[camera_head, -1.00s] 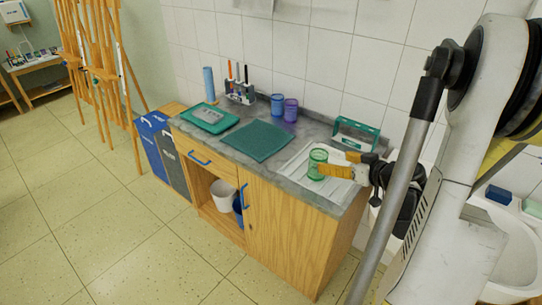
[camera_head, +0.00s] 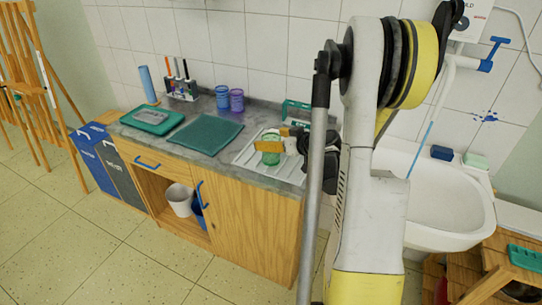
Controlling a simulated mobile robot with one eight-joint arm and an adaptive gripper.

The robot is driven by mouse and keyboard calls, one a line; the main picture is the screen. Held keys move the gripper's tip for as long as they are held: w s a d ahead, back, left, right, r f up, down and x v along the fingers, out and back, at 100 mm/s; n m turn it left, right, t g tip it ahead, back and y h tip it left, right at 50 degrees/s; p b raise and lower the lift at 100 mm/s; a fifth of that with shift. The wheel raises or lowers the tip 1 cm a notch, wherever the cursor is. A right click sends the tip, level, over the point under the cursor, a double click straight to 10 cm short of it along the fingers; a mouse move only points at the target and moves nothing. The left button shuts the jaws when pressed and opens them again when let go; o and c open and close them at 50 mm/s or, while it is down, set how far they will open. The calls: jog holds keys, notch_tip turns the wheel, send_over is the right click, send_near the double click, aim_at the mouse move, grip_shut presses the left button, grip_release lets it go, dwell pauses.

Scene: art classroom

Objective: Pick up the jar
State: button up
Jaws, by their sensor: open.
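A green glass jar (camera_head: 271,158) stands on the white ribbed drainboard (camera_head: 248,156) at the right end of the counter. My gripper (camera_head: 270,139) is open, with its yellow fingers at the jar's upper part. One finger shows in front of the jar and the other behind it. The near finger hides part of the jar; whether either finger touches the glass I cannot tell. A blue jar (camera_head: 222,98) and a purple jar (camera_head: 237,100) stand farther back on the counter.
A teal mat (camera_head: 206,134) and a green case (camera_head: 152,118) lie on the counter (camera_head: 190,158). A pen holder (camera_head: 181,91) and blue roll (camera_head: 148,85) stand behind. A green-framed holder (camera_head: 297,113) is behind the jar. A white sink (camera_head: 440,225) is right of my arm.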

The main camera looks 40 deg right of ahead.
jog(key=c, duration=1.5)
jog(key=shift+o, duration=0.2)
